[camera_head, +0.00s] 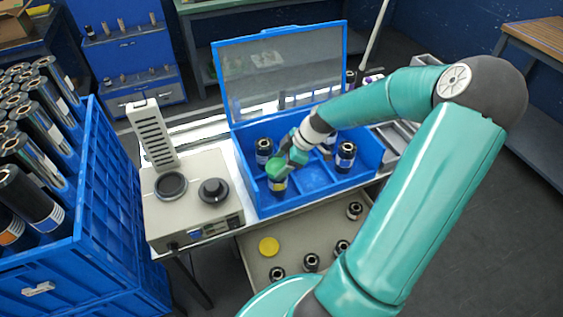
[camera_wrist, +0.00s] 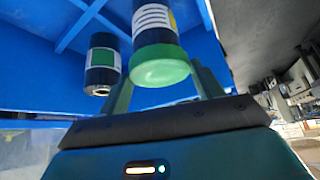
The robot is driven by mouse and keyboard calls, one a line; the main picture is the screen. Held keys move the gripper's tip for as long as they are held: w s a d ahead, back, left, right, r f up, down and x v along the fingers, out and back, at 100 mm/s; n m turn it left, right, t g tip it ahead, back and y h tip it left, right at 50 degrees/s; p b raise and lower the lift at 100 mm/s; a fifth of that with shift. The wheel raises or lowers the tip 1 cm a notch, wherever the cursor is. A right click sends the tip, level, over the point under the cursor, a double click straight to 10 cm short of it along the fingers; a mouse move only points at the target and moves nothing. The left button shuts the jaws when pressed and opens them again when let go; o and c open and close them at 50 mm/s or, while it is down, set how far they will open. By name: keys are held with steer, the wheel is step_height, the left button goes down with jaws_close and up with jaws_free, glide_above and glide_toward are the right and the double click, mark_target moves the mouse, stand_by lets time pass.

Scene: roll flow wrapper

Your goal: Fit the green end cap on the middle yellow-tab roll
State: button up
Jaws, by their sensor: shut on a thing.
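My gripper (camera_head: 284,164) is over the front of the blue compartment bin (camera_head: 262,207), shut on the green end cap (camera_head: 276,169). In the wrist view, the green cap (camera_wrist: 160,70) lies between the two fingers of my gripper (camera_wrist: 162,76). The cap is at the end of a dark roll (camera_wrist: 153,22) with a white label and a yellow strip. In the head view that roll (camera_head: 278,186) stands upright below the cap. Cap and roll appear in line and touching; how fully the cap is seated cannot be told.
Other rolls stand in the bin at left (camera_head: 264,149) and right (camera_head: 345,156). The bin's clear lid (camera_head: 283,70) is raised behind. A grey machine (camera_head: 193,205) stands left. A lower tray (camera_head: 304,232) holds several rolls and a yellow disc (camera_head: 268,246). A blue crate of rolls (camera_head: 95,225) is far left.

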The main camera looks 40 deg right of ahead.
steer(key=shift+f, duration=0.5)
steer(key=o, duration=0.7)
steer(key=v, duration=1.1)
steer(key=shift+r, duration=0.1)
stand_by(0.7)
